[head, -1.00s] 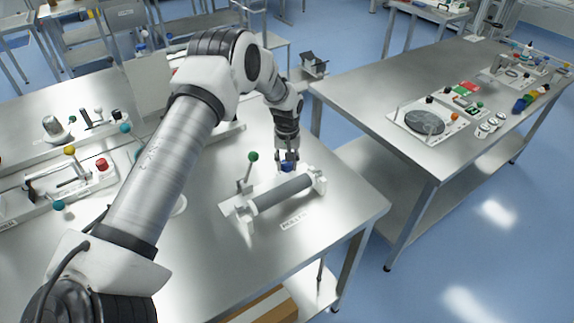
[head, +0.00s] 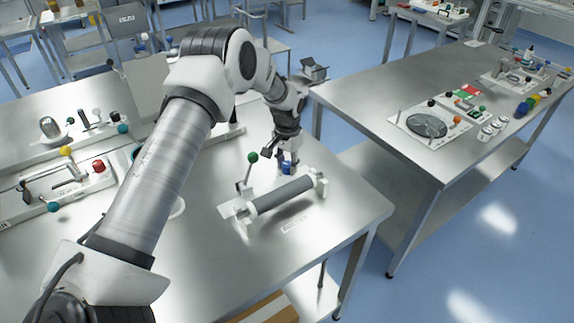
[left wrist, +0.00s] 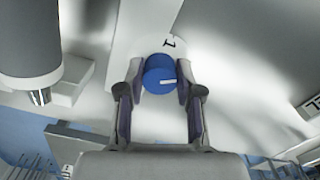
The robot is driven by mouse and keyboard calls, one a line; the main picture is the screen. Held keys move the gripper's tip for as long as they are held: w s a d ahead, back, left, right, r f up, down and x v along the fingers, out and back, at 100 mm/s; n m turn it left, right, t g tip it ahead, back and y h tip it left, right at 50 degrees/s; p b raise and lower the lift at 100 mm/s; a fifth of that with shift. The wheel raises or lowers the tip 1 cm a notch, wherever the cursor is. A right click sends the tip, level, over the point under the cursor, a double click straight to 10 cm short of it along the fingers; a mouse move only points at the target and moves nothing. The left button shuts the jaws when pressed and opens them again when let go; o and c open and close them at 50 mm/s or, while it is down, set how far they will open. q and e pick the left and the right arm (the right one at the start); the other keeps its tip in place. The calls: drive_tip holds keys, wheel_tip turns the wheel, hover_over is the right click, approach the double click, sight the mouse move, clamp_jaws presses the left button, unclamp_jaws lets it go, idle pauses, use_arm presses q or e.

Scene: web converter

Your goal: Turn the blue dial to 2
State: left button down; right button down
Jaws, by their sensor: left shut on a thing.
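The blue dial (head: 286,169) sits behind the grey roller (head: 283,195) on a white-based unit on the steel table. The head view shows this gripper (head: 287,160) above the unit. My right gripper is not in view.
A green-knobbed lever (head: 252,158) rises left of the roller. Units with a yellow ball (head: 66,151) and a red knob (head: 99,166) stand farther left. Another steel table (head: 375,92) with more devices is at the right.

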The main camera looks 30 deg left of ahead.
sight(288, 164)
use_arm(q)
drive_tip(key=shift+s+f, duration=0.1)
idle(0.3)
drive_tip(key=c, duration=0.9)
unclamp_jaws()
drive_tip(key=shift+o, duration=0.7)
wheel_tip(288, 164, up, 12)
drive_tip(key=shift+w, duration=0.2)
